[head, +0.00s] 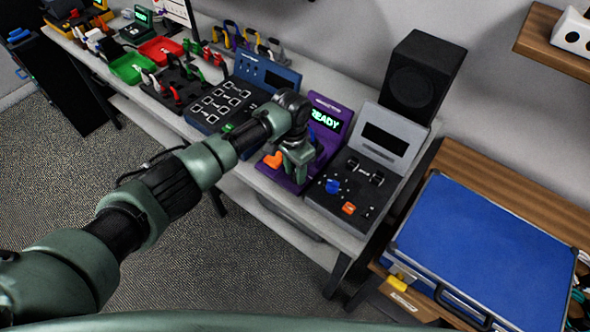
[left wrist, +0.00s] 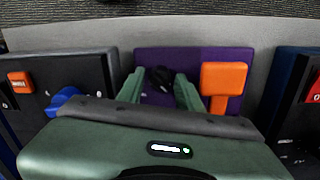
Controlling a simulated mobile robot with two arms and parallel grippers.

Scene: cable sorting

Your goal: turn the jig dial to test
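A purple jig box (head: 325,112) stands on the bench with a green READY display (head: 325,120) on its upright panel. My left gripper (head: 297,158) is over its top, pointing down. In the left wrist view, the fingers (left wrist: 160,84) are apart, one on either side of a small black knob-like part (left wrist: 160,76), which looks like the dial. Small gaps seem to show beside it; contact cannot be told. The dial's setting is hidden. An orange lever (head: 273,160) stands beside the gripper and also shows in the left wrist view (left wrist: 223,78). My right gripper is not in view.
Right of the jig is a dark box (head: 340,205) with a blue knob (head: 332,186) and an orange switch (head: 348,208). A blue panel unit (head: 268,72) stands to the left. A black speaker (head: 423,75) is behind; a blue case (head: 485,250) lies at the right.

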